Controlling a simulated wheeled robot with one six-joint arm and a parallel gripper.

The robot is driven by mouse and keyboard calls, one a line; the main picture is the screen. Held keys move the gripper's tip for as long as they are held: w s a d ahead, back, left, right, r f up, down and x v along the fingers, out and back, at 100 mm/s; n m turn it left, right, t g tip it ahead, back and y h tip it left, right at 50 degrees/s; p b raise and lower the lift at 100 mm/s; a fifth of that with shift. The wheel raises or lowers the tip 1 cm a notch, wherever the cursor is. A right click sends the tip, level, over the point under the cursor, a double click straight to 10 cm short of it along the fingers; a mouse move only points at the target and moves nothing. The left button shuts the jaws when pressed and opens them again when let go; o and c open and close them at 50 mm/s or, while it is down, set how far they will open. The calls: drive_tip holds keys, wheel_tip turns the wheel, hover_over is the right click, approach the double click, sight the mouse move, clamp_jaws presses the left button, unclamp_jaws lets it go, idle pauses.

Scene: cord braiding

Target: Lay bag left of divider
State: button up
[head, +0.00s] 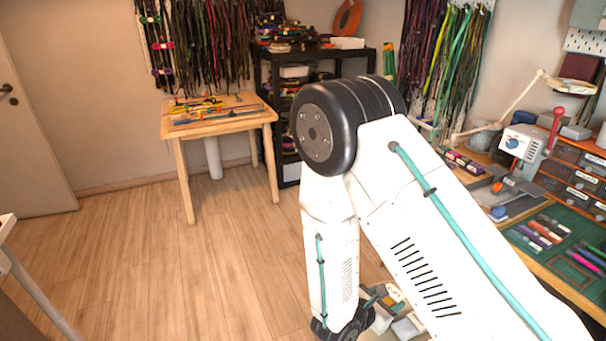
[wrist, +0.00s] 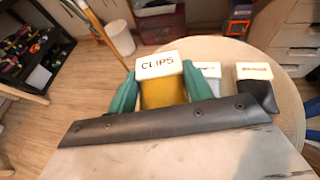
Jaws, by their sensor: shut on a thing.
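A yellow bag (wrist: 163,94) with a white top marked CLIPS sits between the green fingers of my gripper (wrist: 160,84) in the wrist view. The gripper is shut on it, one finger on each side. A dark bar with bolts crosses in front and hides the bag's lower part. I cannot make out a divider for certain. In the head view my arm hides most of the work spot, and neither the fingers nor the held bag can be made out.
A round wooden table (wrist: 290,98) lies below. On it, right of my gripper, stand a dark bag with a white top (wrist: 256,88) and another white-topped bag (wrist: 208,76), partly hidden. A white bin (wrist: 119,37) is on the floor. A small wooden table (head: 222,122) stands farther back.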

drive_tip(key=w+d+r+n+t+y, duration=0.2)
drive_tip(key=w+r+n+y, duration=0.1)
drive_tip(key=w+r, duration=0.6)
drive_tip(key=w+d+r+n+t+y, duration=0.2)
drive_tip(key=w+r+n+y, duration=0.1)
drive_tip(key=w+r, duration=0.7)
wheel_tip(320, 180, up, 4)
drive_tip(key=shift+d+f+n+t+y, duration=0.15)
drive_tip(key=shift+n+t+y, duration=0.2)
drive_tip(key=shift+n, duration=0.25)
